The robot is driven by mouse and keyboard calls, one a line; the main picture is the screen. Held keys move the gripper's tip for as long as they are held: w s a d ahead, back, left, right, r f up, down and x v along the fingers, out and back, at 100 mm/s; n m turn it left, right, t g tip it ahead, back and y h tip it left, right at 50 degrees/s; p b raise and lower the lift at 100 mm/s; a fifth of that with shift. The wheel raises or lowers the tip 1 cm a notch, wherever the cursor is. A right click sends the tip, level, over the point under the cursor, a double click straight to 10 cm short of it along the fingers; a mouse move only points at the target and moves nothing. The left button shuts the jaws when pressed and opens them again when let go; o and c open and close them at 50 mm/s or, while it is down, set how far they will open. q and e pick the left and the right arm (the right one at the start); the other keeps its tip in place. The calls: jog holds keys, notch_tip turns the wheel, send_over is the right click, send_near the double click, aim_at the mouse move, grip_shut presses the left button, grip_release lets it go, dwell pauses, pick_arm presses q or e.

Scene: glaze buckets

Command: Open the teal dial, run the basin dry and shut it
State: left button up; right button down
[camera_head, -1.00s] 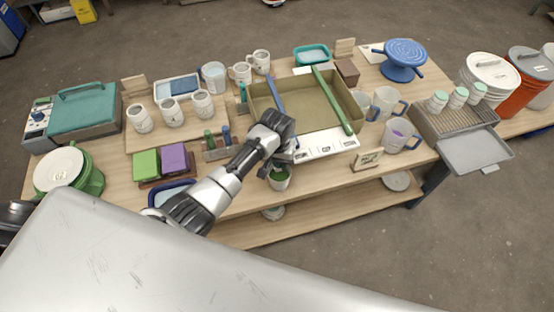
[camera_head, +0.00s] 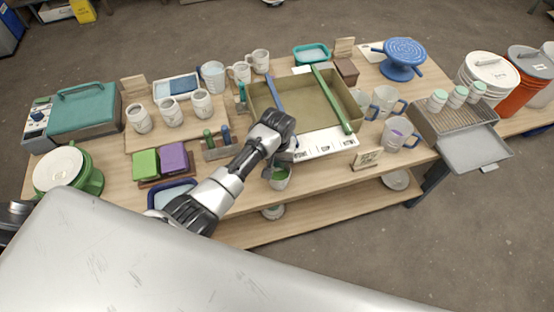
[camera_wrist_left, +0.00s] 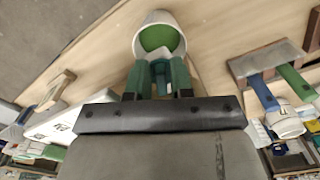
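The tan basin (camera_head: 262,98), with a blue bar and a green bar across it, stands at mid table. My left gripper (camera_head: 286,160) is at its front side, seen from above and mostly covered by my own wrist. In the left wrist view dark teal-green parts (camera_wrist_left: 158,78) show at the fingers, just in front of a white cup (camera_wrist_left: 140,42) with green inside. I cannot tell which of these parts are fingers and which are the teal dial. The cup also shows below the gripper in the head view (camera_head: 280,184). My right gripper is not in view.
A white strip (camera_head: 325,143) with dark marks lies along the basin's front. Grey mugs (camera_head: 396,134) stand to its right, and a small rack with green and blue handles (camera_head: 217,150) to its left. A wooden sign (camera_head: 367,158) stands near the front edge.

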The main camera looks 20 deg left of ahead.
pick_arm(q)
jog(key=shift+o, duration=1.2)
jog(key=shift+r, duration=0.1)
notch_tip(320, 180, up, 11)
jog(key=b, duration=0.2)
jog(key=shift+f, duration=0.2)
jog(key=shift+c, duration=0.3)
